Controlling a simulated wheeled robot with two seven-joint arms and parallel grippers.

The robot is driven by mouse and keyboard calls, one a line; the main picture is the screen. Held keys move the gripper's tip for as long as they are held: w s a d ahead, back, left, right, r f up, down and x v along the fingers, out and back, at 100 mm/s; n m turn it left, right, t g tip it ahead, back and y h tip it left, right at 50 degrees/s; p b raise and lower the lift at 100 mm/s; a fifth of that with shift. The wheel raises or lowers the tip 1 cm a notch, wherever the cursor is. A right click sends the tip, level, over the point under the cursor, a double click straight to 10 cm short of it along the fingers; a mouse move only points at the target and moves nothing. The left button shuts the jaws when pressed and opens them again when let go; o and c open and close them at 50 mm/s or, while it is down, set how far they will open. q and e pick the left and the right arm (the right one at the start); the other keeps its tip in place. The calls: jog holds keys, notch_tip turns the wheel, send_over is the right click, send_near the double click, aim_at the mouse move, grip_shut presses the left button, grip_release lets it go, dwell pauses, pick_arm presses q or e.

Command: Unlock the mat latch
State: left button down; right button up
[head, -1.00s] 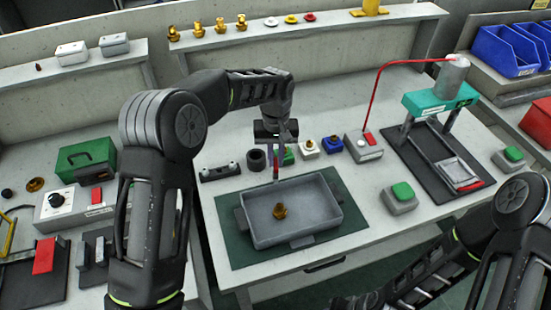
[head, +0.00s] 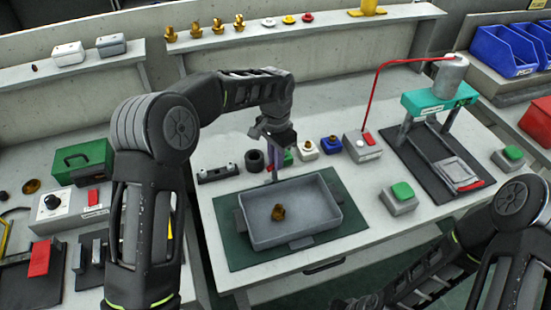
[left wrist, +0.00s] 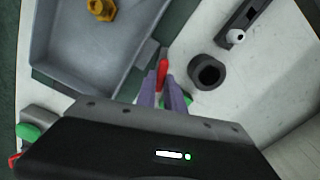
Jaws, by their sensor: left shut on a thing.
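The grey tray (head: 320,228) lies on the dark green mat (head: 352,214) with a brass fitting (head: 278,212) in it. My left gripper (head: 272,174) points down at the tray's far edge. In the left wrist view its two purple fingers (left wrist: 163,92) are shut on a small red handle (left wrist: 162,73), apparently the mat latch, beside a grey clamp block (left wrist: 147,54) at the tray's edge. The fingers hide most of the latch in the head view. My right arm shows at lower right, but its fingers are out of sight.
A dark ring (head: 254,160) and a dark fixture bar (head: 218,173) stand close behind the tray. A green button box (head: 399,197) is right of the mat.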

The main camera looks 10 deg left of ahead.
pick_arm(q)
jog(key=m, duration=0.4)
dwell(0.4)
jog(key=c, duration=1.4)
grip_release()
jog(key=shift+s, duration=0.1)
jog(key=shift+c, duration=0.2)
notch_tip(320, 180, up, 8)
jog(key=shift+d+f+b, duration=0.1)
jog(key=shift+b, duration=0.4)
